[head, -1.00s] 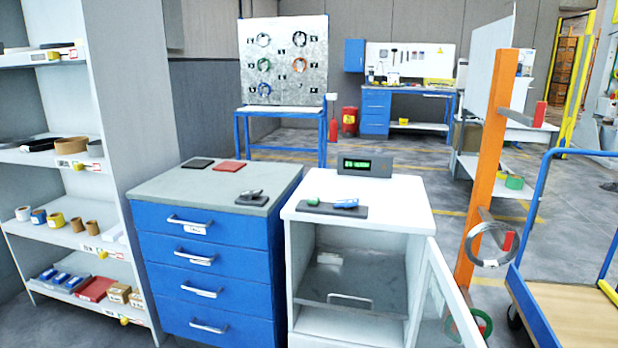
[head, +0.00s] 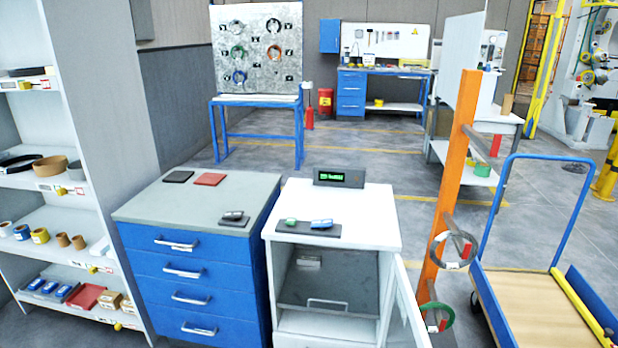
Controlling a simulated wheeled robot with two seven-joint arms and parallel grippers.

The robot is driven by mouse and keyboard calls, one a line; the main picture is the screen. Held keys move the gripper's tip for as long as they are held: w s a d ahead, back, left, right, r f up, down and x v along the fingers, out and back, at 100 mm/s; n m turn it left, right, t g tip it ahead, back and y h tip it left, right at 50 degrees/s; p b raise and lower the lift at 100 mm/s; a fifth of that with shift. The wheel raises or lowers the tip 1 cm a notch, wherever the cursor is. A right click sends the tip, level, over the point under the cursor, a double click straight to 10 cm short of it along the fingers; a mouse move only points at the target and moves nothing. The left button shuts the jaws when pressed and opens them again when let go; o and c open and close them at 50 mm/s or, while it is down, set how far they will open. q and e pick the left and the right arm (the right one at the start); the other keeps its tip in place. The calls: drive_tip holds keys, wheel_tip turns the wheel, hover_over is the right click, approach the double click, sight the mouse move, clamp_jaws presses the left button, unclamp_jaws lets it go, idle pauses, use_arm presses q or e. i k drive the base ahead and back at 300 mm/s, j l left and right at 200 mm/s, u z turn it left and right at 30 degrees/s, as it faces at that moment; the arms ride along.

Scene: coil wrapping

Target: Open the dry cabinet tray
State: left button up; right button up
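The white dry cabinet (head: 330,252) stands in the lower middle of the head view. Its door (head: 408,312) is swung open to the right. Inside, the grey tray (head: 335,284) shows with a handle (head: 328,304) at its front edge, and a small item (head: 308,262) is at its back left. I cannot tell how far out the tray sits. Neither of my grippers is in view.
A blue drawer cabinet (head: 195,275) stands directly left of the dry cabinet. An orange post (head: 447,195) with hanging coils (head: 452,250) and a cart (head: 530,310) are on the right. A shelf (head: 60,215) stands at far left. Open floor (head: 370,165) lies behind.

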sight(346, 283)
drive_tip(key=i+l+u, duration=0.25)
drive_tip(key=l, duration=1)
drive_tip(key=l+u, duration=0.3)
drive_tip(key=l, duration=0.9)
drive_tip(key=i+j+z, duration=0.1)
drive_tip(key=j, duration=0.35)
drive_tip(key=i+j+z, duration=0.1)
drive_tip(key=j, duration=0.4)
